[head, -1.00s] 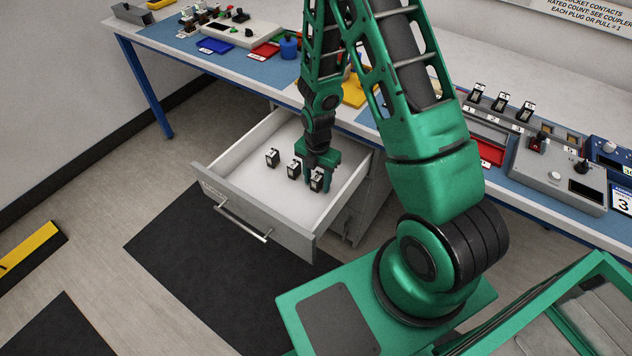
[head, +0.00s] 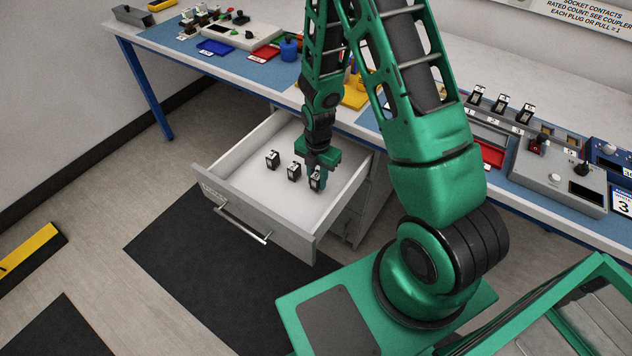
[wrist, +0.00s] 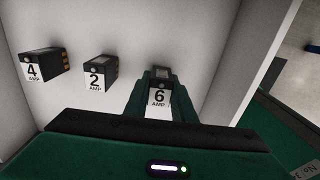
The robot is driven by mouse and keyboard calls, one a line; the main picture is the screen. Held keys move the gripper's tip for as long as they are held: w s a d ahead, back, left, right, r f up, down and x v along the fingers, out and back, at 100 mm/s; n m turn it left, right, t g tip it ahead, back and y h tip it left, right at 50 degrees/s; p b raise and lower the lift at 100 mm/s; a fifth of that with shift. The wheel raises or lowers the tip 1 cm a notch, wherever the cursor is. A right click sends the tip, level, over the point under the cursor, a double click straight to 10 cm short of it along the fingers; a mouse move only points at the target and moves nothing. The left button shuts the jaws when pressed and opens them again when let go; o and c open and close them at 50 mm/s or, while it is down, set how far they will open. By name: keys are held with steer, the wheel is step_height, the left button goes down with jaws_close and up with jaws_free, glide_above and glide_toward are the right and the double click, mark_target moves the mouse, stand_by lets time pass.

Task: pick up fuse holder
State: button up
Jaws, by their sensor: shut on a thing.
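My gripper (head: 317,178) reaches down into the open drawer (head: 267,243). It is shut on the rightmost fuse holder (head: 315,183), a small black block with a white label.
The drawer walls stand close around my gripper; the right wall is nearest. The blue-topped bench (head: 262,66) is above and behind. On it are a red tray (head: 264,53), a blue tray (head: 215,46) and a grey control box (head: 560,175). The drawer's front left floor is bare.

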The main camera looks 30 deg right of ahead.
step_height(320, 180, up, 3)
steer(key=shift+f, duration=0.1)
steer(key=s+a+r, duration=0.5)
steer(key=a+r, duration=0.1)
steer(key=a, duration=0.4)
steer(key=shift+a+r, duration=0.25)
steer(key=shift+r, duration=0.1)
steer(key=shift+s, duration=0.1)
